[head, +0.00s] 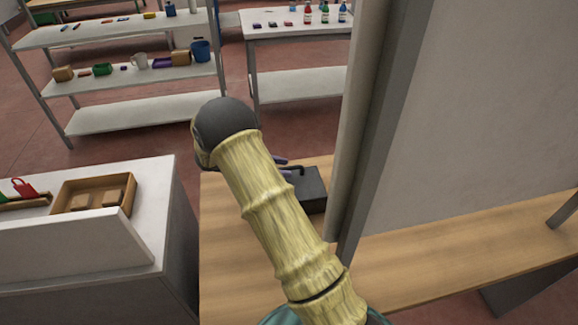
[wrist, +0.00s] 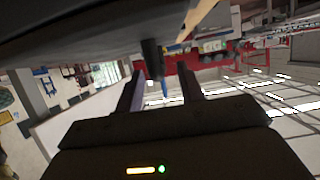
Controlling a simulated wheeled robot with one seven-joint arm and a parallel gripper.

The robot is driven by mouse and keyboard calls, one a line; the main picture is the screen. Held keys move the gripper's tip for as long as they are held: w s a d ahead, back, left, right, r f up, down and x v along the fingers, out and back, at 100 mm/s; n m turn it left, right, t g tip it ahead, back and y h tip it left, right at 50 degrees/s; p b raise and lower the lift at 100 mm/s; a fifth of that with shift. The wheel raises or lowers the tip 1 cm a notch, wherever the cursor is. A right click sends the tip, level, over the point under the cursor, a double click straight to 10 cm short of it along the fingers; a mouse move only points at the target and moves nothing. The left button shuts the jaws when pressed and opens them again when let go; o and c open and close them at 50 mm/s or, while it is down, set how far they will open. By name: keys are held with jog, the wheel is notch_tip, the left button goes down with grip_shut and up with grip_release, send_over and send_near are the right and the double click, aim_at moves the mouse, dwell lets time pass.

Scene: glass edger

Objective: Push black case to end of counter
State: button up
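The black case (head: 310,188) lies on the wooden counter (head: 232,262), right of my arm and close to the upright grey panel. Its left part is hidden behind my arm. In the wrist view a large dark surface (wrist: 85,38), likely the case, fills the upper left. A short dark post (wrist: 152,58), which looks like part of its handle, shows just beyond my fingertips. My gripper (wrist: 163,80) has its two fingers apart, with a clear gap between them. In the head view it is mostly hidden behind my arm. I cannot tell whether it touches the case.
A tall grey panel (head: 460,110) stands on the counter right of the case. A white counter (head: 150,190) with a wooden tray (head: 70,197) is at the left. Shelves (head: 120,115) and a table (head: 290,85) stand behind. The counter's front left is clear.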

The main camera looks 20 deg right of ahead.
jog(key=shift+x, duration=1.45)
grip_shut()
jog(key=shift+a, duration=0.15)
